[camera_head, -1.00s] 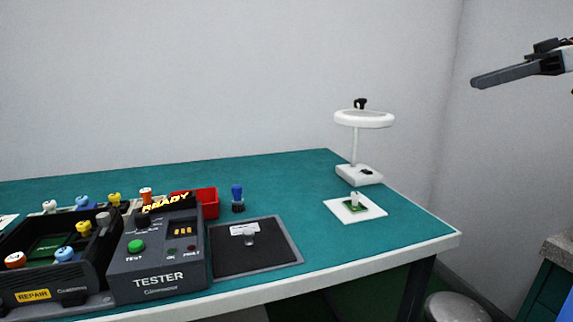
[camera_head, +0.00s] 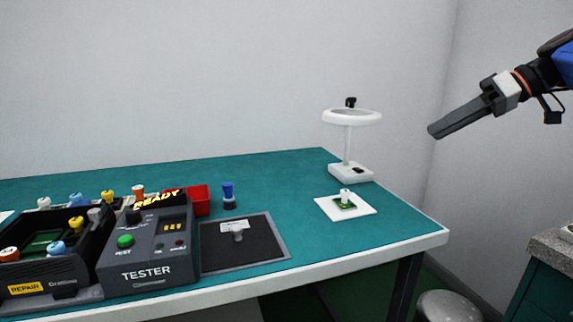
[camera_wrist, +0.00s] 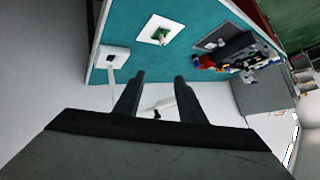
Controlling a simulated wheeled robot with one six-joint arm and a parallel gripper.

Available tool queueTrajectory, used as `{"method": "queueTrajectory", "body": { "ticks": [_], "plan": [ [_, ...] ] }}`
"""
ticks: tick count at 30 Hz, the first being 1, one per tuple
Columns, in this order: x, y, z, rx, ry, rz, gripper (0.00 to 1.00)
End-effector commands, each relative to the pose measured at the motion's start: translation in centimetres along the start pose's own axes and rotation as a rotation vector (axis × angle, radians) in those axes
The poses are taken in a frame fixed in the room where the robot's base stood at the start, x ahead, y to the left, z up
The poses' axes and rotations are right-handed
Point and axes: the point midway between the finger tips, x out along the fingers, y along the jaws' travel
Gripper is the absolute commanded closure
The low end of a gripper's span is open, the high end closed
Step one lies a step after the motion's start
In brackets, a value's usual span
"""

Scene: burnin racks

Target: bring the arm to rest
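My gripper (camera_head: 432,132) is in the air at the upper right in the head view, above and to the right of the table's right end. It points down to the left and touches nothing. In the wrist view my gripper (camera_wrist: 160,77) shows two dark fingers standing apart with nothing held between them. The ring-shaped lamp stands beyond the fingers there.
A ring lamp (camera_head: 352,118) stands at the back right of the green table (camera_head: 280,185). A white pad (camera_head: 362,208) with a small board lies before it. A tester (camera_head: 150,262), a black mat (camera_head: 265,250) and a repair bin (camera_head: 60,285) are on the left.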

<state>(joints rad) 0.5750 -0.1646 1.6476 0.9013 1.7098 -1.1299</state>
Motion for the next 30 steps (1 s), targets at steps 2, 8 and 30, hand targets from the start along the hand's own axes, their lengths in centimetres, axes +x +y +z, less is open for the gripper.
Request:
{"method": "queueTrajectory", "body": {
  "ticks": [2, 8, 30],
  "plan": [
    [2.7, -1.9, 2.3, 0.076, -0.059, 0.037, 0.63],
    [8.2, -5.1, 9.6, 0.261, -0.19, 0.175, 0.63],
    [17.1, -8.6, 35.9, 0.463, -0.28, 0.717, 0.63]
  ]
}}
